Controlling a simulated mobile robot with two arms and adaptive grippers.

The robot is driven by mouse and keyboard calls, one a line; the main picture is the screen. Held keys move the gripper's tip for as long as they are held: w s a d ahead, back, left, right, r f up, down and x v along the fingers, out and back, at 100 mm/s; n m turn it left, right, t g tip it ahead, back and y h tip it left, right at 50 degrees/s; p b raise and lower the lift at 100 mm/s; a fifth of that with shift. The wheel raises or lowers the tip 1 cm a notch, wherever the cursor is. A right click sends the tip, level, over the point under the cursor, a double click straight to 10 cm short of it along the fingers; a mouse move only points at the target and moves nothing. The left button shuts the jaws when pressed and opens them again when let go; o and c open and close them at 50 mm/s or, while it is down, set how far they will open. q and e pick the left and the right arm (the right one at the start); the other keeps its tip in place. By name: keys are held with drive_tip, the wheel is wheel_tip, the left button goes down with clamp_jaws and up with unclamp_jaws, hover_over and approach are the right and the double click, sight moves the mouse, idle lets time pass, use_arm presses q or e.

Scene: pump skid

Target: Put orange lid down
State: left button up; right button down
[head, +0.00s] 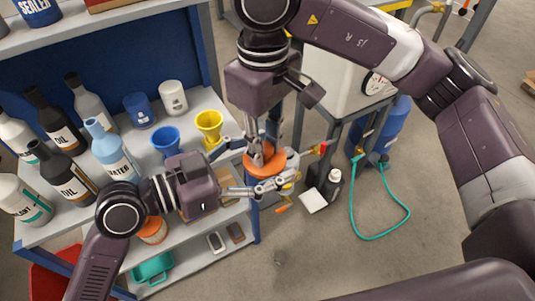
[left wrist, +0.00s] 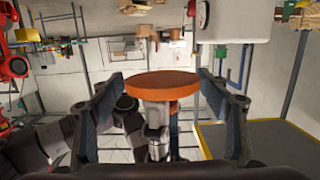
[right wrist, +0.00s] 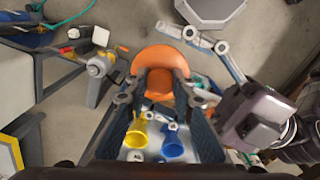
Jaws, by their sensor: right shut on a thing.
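The orange lid (head: 262,165) is a round disc with a raised knob, held in the air in front of the shelf unit. My right gripper (head: 265,146) points down and is shut on its knob, which also shows between the fingers in the right wrist view (right wrist: 160,83). My left gripper (left wrist: 160,84) is open, its fingers spread on either side of the lid's disc (left wrist: 158,79). In the head view one left finger shows behind the lid and one in front. I cannot tell whether either touches the rim.
The grey shelf (head: 189,133) holds several bottles, blue and white cups, and blue (head: 166,139) and yellow (head: 210,126) funnels. A lower shelf has a teal tray (head: 153,268). A dark bottle (head: 332,183) and a teal hose (head: 404,211) are on the floor at right.

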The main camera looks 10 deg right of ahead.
use_arm(q)
drive_tip(key=c, duration=0.8)
drive_tip(key=shift+c, duration=0.3)
use_arm(e)
drive_tip(key=c, duration=1.6)
unclamp_jaws()
